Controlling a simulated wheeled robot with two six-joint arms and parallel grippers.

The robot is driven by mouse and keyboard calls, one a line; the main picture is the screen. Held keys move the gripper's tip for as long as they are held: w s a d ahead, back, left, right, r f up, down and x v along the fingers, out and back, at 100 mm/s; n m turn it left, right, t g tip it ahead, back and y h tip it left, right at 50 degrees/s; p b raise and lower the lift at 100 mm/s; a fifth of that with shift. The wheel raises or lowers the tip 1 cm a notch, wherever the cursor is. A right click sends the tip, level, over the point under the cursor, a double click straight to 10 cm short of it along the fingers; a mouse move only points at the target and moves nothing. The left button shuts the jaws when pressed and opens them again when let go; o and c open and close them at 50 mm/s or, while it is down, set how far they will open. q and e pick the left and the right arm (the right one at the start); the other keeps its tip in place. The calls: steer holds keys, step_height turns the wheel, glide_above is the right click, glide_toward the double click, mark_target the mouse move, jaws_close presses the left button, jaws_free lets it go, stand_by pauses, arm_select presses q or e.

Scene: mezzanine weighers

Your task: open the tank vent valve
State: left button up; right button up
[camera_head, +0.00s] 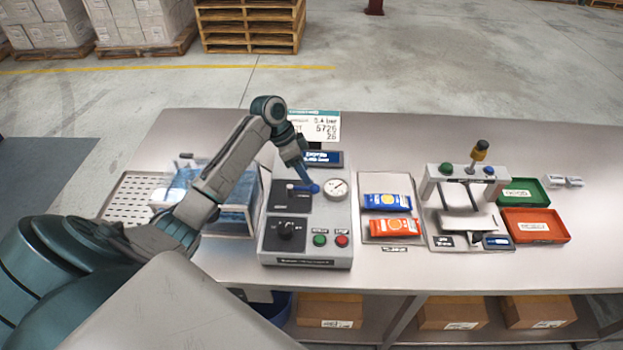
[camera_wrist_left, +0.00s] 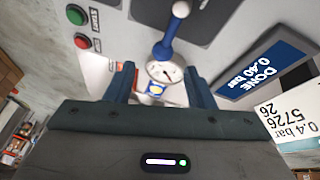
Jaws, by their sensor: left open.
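The valve handle is a blue lever (camera_head: 301,188) on a dark plate of the grey control box (camera_head: 262,245). It points right, toward the round gauge (camera_head: 336,188). My left gripper (camera_head: 303,174) is over the lever, fingers pointing down. In the left wrist view the open left gripper (camera_wrist_left: 162,85) has a finger on each side of the gauge (camera_wrist_left: 174,68). The blue lever (camera_wrist_left: 170,38) shows just beyond the fingertips, its ball end near the gauge; I cannot tell if they touch. The display (camera_wrist_left: 265,66) reads DONE 0.40 bar. My right gripper is not in view.
The box also has a black knob (camera_head: 287,233), a green button (camera_head: 320,240) and a red button (camera_head: 342,241). A clear blue-tinted tank (camera_head: 236,215) stands left. Packets (camera_head: 388,202), a two-post device (camera_head: 447,172) and trays (camera_head: 535,226) are right. The front bench strip is clear.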

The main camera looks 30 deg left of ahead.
mark_target(311, 186)
arm_select(q)
steer(key=p+x, duration=0.1)
steer(key=x, duration=0.2)
steer(key=shift+d+f, duration=0.1)
steer(key=f, duration=0.2)
steer(key=shift+w+d+f+p, duration=0.25)
steer(key=shift+w+f+p, duration=0.1)
steer(key=shift+p, duration=0.05)
steer(key=shift+d+f, duration=0.1)
steer(key=shift+d, duration=0.05)
steer(key=shift+c, duration=0.7)
jaws_close()
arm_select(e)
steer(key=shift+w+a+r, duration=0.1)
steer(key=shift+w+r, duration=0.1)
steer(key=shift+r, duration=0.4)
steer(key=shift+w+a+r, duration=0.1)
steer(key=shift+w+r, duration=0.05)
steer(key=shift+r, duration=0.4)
